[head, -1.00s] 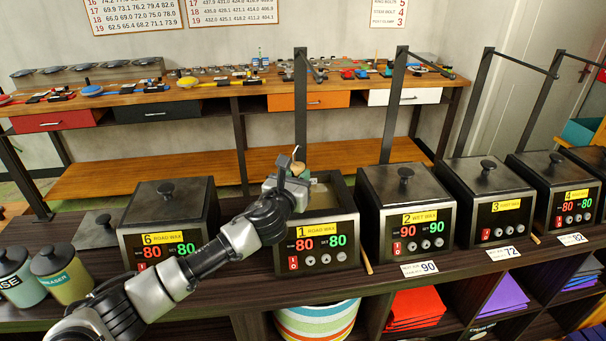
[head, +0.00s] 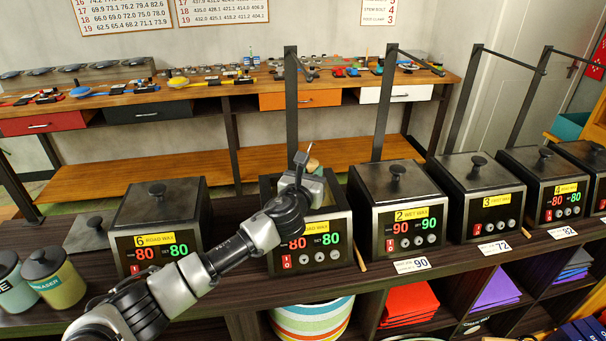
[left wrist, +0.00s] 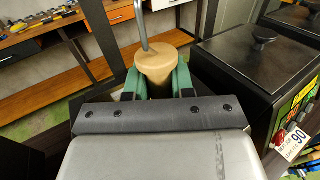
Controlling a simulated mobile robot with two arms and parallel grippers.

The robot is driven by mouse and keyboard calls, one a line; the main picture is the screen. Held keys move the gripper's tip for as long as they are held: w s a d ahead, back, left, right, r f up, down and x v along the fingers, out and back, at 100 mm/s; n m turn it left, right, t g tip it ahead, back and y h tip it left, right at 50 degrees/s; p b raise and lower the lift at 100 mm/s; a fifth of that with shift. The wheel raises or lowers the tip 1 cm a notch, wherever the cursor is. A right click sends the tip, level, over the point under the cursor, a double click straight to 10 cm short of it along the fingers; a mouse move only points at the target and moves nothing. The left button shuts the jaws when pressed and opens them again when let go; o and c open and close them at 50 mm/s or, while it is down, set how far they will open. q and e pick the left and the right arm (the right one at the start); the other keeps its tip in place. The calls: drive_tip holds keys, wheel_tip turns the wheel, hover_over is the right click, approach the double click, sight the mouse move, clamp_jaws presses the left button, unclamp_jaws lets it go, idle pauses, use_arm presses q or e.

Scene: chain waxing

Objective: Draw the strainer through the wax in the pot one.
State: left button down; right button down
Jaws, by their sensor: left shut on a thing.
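Pot one (head: 312,262) is an open steel wax pot with red and green 80 displays. My left arm covers part of its front. My left gripper (head: 303,172) is over the pot's open top. In the left wrist view, the green fingers of my left gripper (left wrist: 158,82) are shut on the tan handle of the strainer (left wrist: 157,62), with a thin metal rod rising from it. The handle's tan end also shows in the head view (head: 312,165). The strainer's basket and the wax surface are hidden. My right gripper is not in view.
Lidded pot six (head: 160,210) stands left and lidded pot two (head: 398,185) close on the right, with more pots beyond. A dark upright post (head: 291,100) rises behind pot one. Two canisters (head: 55,278) stand at the far left. A striped bin (head: 312,322) is below.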

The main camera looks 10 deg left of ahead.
use_arm(q)
drive_tip(key=shift+w+d, duration=0.2)
drive_tip(key=shift+d, duration=0.25)
drive_tip(key=shift+s+a+r+p, duration=0.1)
drive_tip(key=shift+s+a+p, duration=0.1)
drive_tip(key=shift+a+p, duration=0.25)
drive_tip(key=shift+s+a+r+p, duration=0.1)
drive_tip(key=shift+s+a+p, duration=0.1)
drive_tip(key=shift+a, duration=0.3)
drive_tip(key=shift+s+a+f+p, duration=0.1)
drive_tip(key=shift+s+a+p, duration=0.3)
drive_tip(key=shift+a, duration=0.55)
drive_tip(key=shift+s+a+f+p, duration=0.1)
drive_tip(key=shift+s+a+p, duration=0.25)
drive_tip(key=shift+a, duration=0.55)
drive_tip(key=shift+d, duration=0.1)
drive_tip(key=d, duration=0.1)
drive_tip(key=w+d, duration=0.1)
drive_tip(key=shift+d, duration=0.35)
drive_tip(key=shift+r, duration=0.15)
